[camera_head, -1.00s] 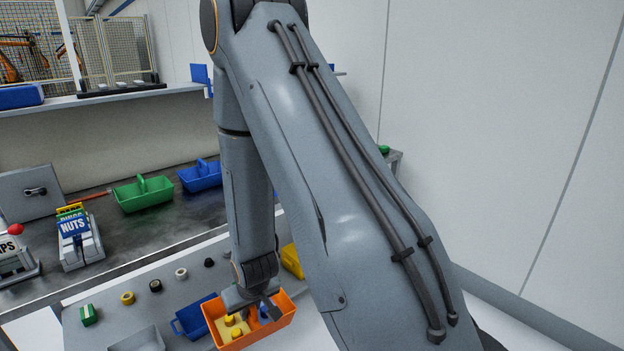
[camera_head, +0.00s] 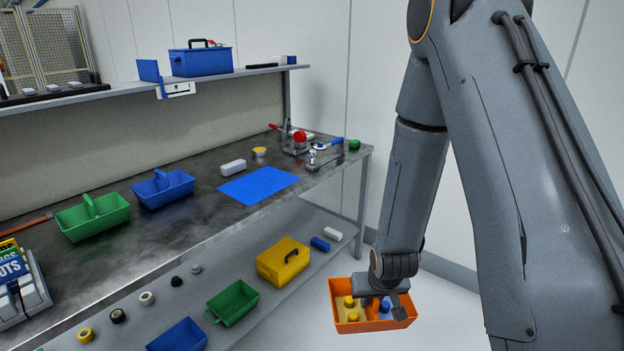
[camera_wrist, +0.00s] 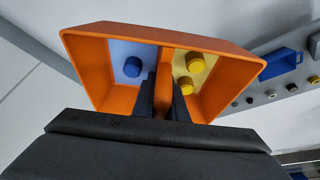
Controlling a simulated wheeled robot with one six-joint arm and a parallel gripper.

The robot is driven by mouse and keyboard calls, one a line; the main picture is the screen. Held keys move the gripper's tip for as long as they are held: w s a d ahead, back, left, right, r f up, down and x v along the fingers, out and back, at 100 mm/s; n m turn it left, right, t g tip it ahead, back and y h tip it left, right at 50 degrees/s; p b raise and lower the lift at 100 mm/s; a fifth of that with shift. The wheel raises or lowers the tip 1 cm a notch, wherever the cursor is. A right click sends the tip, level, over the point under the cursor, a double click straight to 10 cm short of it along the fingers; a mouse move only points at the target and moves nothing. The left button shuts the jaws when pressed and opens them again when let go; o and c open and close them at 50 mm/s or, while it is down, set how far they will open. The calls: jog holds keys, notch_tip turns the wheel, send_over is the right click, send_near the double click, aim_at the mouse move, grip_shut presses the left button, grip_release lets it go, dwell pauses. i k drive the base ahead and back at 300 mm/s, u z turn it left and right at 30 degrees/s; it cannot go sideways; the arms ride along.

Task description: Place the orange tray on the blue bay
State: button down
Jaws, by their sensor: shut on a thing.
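My gripper (camera_head: 386,290) is shut on the orange tray (camera_head: 372,325) and holds it out in front of the bench, to the right of the lower shelf. In the wrist view the dark fingers (camera_wrist: 164,98) close on the middle divider of the orange tray (camera_wrist: 95,72). The tray carries yellow pieces (camera_wrist: 194,64) in one compartment and a blue piece (camera_wrist: 133,66) in the other. The blue bay (camera_head: 258,185) is a flat blue rectangle on the worktop, to the left of and above the tray in the head view. Nothing lies on it.
A blue tray (camera_head: 163,190) and a green tray (camera_head: 92,217) stand left of the bay. A white block (camera_head: 233,167) and red-handled clamp (camera_head: 295,138) sit behind it. The lower shelf holds a yellow box (camera_head: 284,262) and a green bin (camera_head: 233,303). An upper shelf (camera_head: 120,94) runs above.

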aim_at(255, 181)
jog(key=z, duration=0.95)
jog(key=i, duration=2)
jog(key=u, duration=2.35)
